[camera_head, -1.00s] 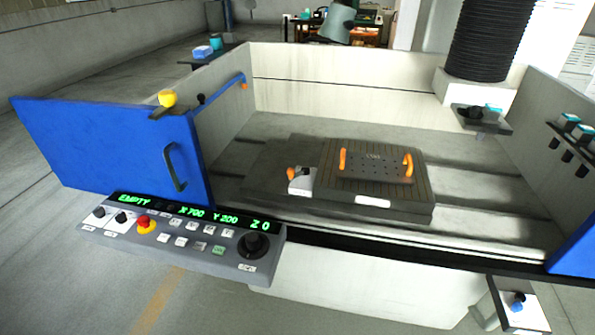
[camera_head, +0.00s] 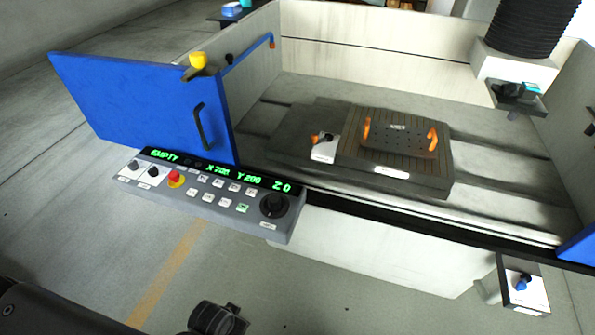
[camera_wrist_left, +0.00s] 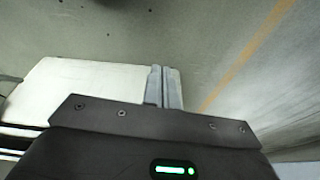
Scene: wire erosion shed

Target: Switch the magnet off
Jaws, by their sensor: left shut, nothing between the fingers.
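The magnet (camera_head: 430,175) is a dark, ribbed flat block on the machine bed. At its left end is a white switch block (camera_head: 324,152) with an orange-tipped lever (camera_head: 315,138) and a dark knob. A perforated plate (camera_head: 385,144) with two upright orange handles lies on the magnet. My left gripper (camera_wrist_left: 164,70) is shut and empty in the left wrist view, over the floor and beside a pale machine wall. In the head view only dark parts of my arm show at the bottom left, well away from the switch. My right gripper is out of view.
An open blue door (camera_head: 140,105) with a black handle stands at left. Below it is a control panel (camera_head: 210,195) reading EMPTY, with a red button and knobs. A black column (camera_head: 525,25) hangs over the back right. A small shelf with a blue knob (camera_head: 523,283) is at lower right.

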